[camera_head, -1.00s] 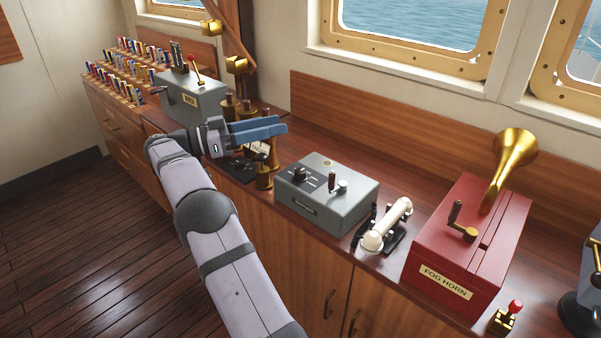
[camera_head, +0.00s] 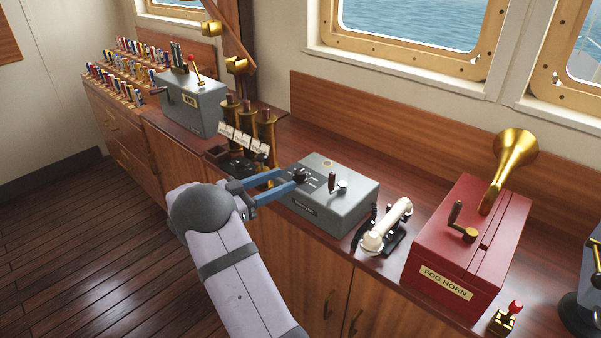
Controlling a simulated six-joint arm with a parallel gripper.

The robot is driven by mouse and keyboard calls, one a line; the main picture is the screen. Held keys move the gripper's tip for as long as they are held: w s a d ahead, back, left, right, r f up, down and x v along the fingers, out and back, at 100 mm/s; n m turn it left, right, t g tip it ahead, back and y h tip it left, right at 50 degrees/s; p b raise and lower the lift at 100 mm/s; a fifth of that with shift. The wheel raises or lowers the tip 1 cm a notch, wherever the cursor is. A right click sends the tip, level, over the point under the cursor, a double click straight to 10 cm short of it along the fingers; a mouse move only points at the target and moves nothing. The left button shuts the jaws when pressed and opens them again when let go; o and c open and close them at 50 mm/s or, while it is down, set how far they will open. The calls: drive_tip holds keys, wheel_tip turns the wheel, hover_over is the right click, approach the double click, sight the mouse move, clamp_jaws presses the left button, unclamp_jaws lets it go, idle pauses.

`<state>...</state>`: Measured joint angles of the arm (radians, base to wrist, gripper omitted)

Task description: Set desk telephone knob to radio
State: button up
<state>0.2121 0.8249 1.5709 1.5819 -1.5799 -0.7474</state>
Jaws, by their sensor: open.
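The desk telephone is a grey box (camera_head: 337,215) on the wooden counter, with a white handset (camera_head: 387,225) on a black cradle just to its right. A black knob (camera_head: 299,175) sits on the left part of the box's top, on a dark plate with small marks. I cannot read the marks or the knob's setting. My gripper (camera_head: 290,181) is open, its two blue fingers pointing right at the knob. The fingertips are at the knob's left side; I cannot tell whether they touch it.
A small lever (camera_head: 332,181) stands right of the knob. Brass tubes with labels (camera_head: 246,128) stand behind and left of my gripper. A red fog horn box (camera_head: 468,245) with a brass horn is further right. A grey box with a red lever (camera_head: 194,103) stands at the back left.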

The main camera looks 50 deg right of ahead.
sight(301, 171)
drive_tip(key=shift+d, duration=0.15)
drive_tip(key=shift+p+x, duration=0.5)
drive_tip(key=shift+x, duration=3.05)
drive_tip(key=c, duration=1.1)
